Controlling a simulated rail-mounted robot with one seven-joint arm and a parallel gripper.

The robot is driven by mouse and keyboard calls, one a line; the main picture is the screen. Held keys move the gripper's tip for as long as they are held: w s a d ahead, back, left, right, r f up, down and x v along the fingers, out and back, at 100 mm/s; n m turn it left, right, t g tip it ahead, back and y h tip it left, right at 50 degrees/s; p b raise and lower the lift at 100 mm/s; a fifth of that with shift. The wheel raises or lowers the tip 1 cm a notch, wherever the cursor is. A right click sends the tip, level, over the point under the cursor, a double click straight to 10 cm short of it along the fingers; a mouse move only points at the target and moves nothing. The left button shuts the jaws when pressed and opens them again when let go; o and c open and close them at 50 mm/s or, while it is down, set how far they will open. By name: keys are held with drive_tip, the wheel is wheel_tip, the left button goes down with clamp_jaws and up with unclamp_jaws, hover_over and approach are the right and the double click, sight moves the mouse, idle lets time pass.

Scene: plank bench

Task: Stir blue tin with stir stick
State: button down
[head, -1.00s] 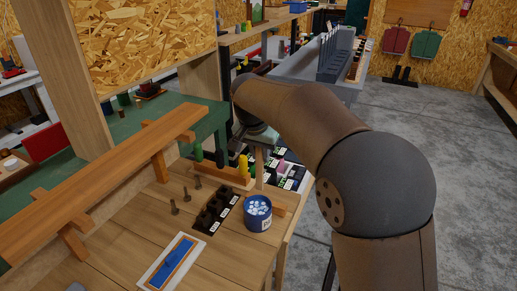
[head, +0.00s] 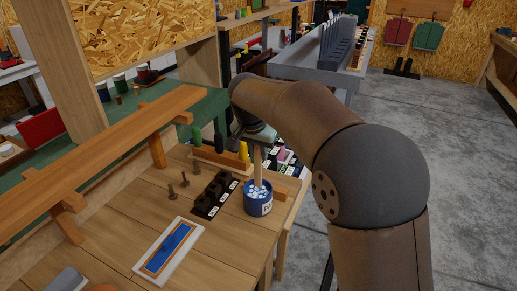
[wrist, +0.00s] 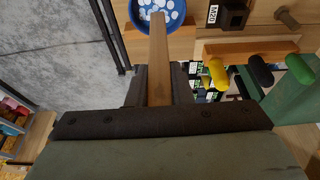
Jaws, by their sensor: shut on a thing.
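The blue tin (head: 258,208) stands upright on the plank bench, with a white label and a mottled white and blue content. In the wrist view its blue rim (wrist: 137,24) shows at the top edge. My gripper (head: 258,141) is above the tin, shut on the wooden stir stick (head: 257,166). The stick hangs nearly upright and its lower end reaches into the tin's mouth. In the wrist view the stick (wrist: 158,60) runs from between my gripper's fingers (wrist: 160,92) to over the tin's content. How deep the tip sits is hidden.
A black socket block (head: 214,196) stands left of the tin. Behind is a wooden rack (head: 222,160) with green, black and yellow handles. A white-framed blue tray (head: 169,250) lies nearer. Several small pegs stand at left. The bench's right edge is close to the tin.

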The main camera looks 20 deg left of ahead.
drive_tip(key=shift+f+b, duration=1.7)
drive_tip(key=shift+f, duration=1.05)
drive_tip(key=shift+s+d+b, duration=0.2)
drive_tip(key=shift+d+b, duration=0.2)
drive_tip(key=shift+d, duration=0.45)
drive_tip(key=shift+w+a+p, duration=0.35)
drive_tip(key=shift+w+p, duration=0.3)
drive_tip(key=shift+w, duration=0.15)
drive_tip(key=shift+a, duration=0.1)
